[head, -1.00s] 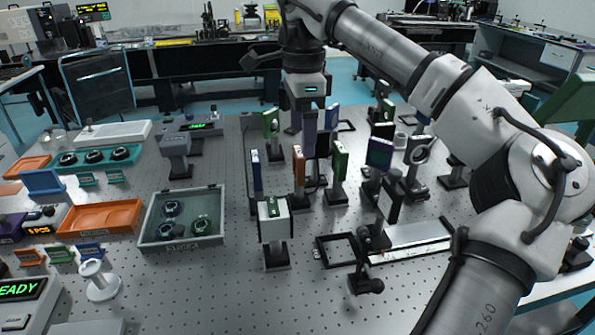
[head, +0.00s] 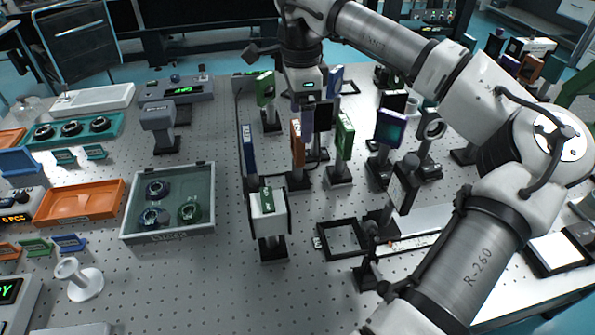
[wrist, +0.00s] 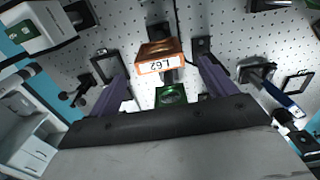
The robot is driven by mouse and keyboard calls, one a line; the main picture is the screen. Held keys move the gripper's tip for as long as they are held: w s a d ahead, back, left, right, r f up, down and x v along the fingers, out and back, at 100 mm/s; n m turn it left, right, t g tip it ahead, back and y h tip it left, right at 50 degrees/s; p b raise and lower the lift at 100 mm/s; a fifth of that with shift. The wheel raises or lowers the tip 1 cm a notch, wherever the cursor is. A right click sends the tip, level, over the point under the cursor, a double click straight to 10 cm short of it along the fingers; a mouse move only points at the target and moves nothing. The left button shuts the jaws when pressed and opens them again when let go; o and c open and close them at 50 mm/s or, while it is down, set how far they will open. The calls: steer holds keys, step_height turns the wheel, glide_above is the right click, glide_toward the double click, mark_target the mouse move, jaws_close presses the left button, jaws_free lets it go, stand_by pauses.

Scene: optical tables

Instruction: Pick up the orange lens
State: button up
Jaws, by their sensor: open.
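The orange lens (head: 297,143) is a thin upright orange plate on a post in the middle of the table. In the wrist view, the orange lens (wrist: 160,57) shows its top edge and a white label whose characters appear upside down. My gripper (head: 314,118) points down close to the lens in the head view. In the wrist view, its purple fingers (wrist: 162,72) are open, one to each side of the lens, with gaps between. Nothing is held. The fingertips' exact height against the lens cannot be told.
A green plate (head: 344,135) stands close on the right, and a blue plate (head: 249,150) on the left. A white box-like mount (head: 269,213) stands in front. Several more mounts crowd the right. An open grey-green case (head: 168,203) lies left. The table front is mostly clear.

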mark_target(298, 127)
steer(key=shift+a+f+p, duration=0.15)
steer(key=shift+f+p, duration=0.3)
steer(key=shift+f, duration=0.95)
steer(key=shift+a+f+p, duration=0.15)
steer(key=shift+f+p, duration=0.25)
steer(key=shift+f, duration=1)
jaws_close()
steer(key=shift+r, duration=0.1)
